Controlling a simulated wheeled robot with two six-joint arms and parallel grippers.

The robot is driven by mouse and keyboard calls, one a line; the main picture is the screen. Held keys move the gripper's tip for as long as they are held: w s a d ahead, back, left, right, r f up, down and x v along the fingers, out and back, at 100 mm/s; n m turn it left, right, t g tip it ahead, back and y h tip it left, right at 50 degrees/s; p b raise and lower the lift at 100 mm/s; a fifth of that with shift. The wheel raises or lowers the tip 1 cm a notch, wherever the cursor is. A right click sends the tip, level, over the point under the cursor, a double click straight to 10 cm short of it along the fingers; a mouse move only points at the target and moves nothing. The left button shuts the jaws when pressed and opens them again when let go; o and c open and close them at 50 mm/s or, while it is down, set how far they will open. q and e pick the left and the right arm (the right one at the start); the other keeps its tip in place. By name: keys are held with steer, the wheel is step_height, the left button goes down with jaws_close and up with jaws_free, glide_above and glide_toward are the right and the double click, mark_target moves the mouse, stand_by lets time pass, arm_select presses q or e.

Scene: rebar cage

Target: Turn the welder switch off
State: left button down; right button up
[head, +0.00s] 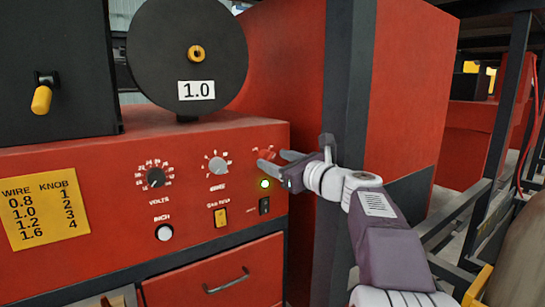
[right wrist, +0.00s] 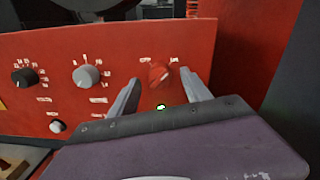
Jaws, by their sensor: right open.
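The red rotary switch (head: 265,154) sits at the upper right of the red welder's front panel (head: 110,175). In the right wrist view the red switch (right wrist: 158,73) shows between the two grey fingers, its grip tilted. A green light (head: 264,184) glows below it. My right gripper (head: 273,161) is open, its fingertips at the panel on either side of the switch. In the right wrist view the gripper (right wrist: 162,79) shows a gap on both sides of the switch; contact cannot be told. My left gripper is not in view.
A black volts knob (head: 156,177), a grey knob (head: 217,164), a white button (head: 165,233), a yellow switch (head: 221,217) and a black rocker (head: 264,206) share the panel. A wire spool (head: 160,55) stands above. A red cabinet (head: 275,65) rises behind at the right.

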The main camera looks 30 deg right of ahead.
steer(key=shift+w+a, duration=0.15)
steer(key=shift+w, duration=0.9)
steer(key=shift+s, duration=0.1)
jaws_close()
steer(key=n+b, duration=0.2)
steer(key=n, duration=0.1)
steer(key=shift+f+n, duration=0.15)
steer(key=shift+n, duration=0.15)
steer(key=n+b, duration=0.3)
steer(key=n, duration=0.2)
steer(key=shift+a, duration=0.15)
steer(key=n+b, duration=0.2)
steer(key=n, duration=0.2)
steer(key=shift+n+h, duration=0.3)
steer(key=shift+h, duration=0.1)
steer(key=shift+n+h+b, duration=0.3)
steer(key=shift+n+b, duration=0.5)
steer(key=shift+n, duration=1.2)
